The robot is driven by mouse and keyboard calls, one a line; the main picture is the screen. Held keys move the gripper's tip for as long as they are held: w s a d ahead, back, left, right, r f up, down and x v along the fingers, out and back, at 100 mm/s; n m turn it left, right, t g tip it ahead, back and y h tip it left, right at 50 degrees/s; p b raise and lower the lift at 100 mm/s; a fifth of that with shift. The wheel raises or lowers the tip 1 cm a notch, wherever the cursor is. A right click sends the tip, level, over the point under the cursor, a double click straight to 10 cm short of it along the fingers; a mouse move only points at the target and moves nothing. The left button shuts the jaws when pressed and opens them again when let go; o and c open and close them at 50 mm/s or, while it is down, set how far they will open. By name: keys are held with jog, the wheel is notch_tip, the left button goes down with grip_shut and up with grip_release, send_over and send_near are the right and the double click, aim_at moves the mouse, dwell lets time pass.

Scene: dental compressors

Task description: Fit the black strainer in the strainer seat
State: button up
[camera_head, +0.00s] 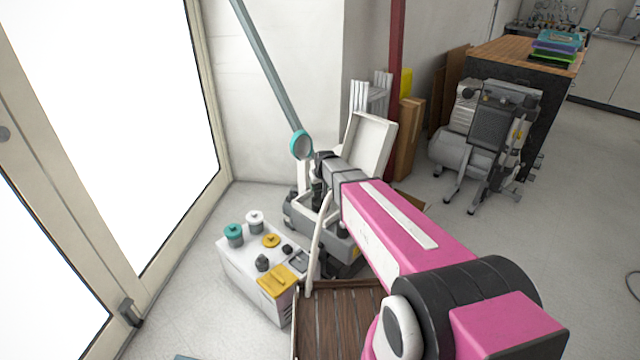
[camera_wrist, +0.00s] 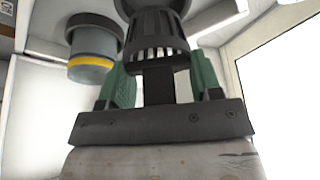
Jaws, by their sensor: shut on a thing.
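The black strainer (camera_wrist: 157,34) shows in the wrist view as a dark ribbed body with pale slots, at the top centre. My gripper (camera_wrist: 160,78) has green fingers on either side of the strainer's narrow lower end and is shut on it. The upper end of the strainer runs out near the top edge, against a dark rounded part. I cannot tell whether it touches that part, or whether that is the strainer seat. In the head view my pink arm reaches to the compressor with the raised white lid (camera_head: 370,145). The strainer is not clear there.
A grey cylinder with a yellow ring (camera_wrist: 92,50) is close to the left of the strainer. A white box (camera_head: 250,270) with several coloured caps stands left of the compressor. A slatted wooden surface (camera_head: 335,310) is in front. A teal-ended pole (camera_head: 270,70) slants near my wrist.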

jog(key=shift+f, duration=0.35)
jog(key=shift+f, duration=0.2)
jog(key=shift+f, duration=1.7)
jog(key=o, duration=1)
jog(key=c, duration=0.4)
jog(key=shift+r, duration=0.15)
jog(key=shift+r, duration=3.9)
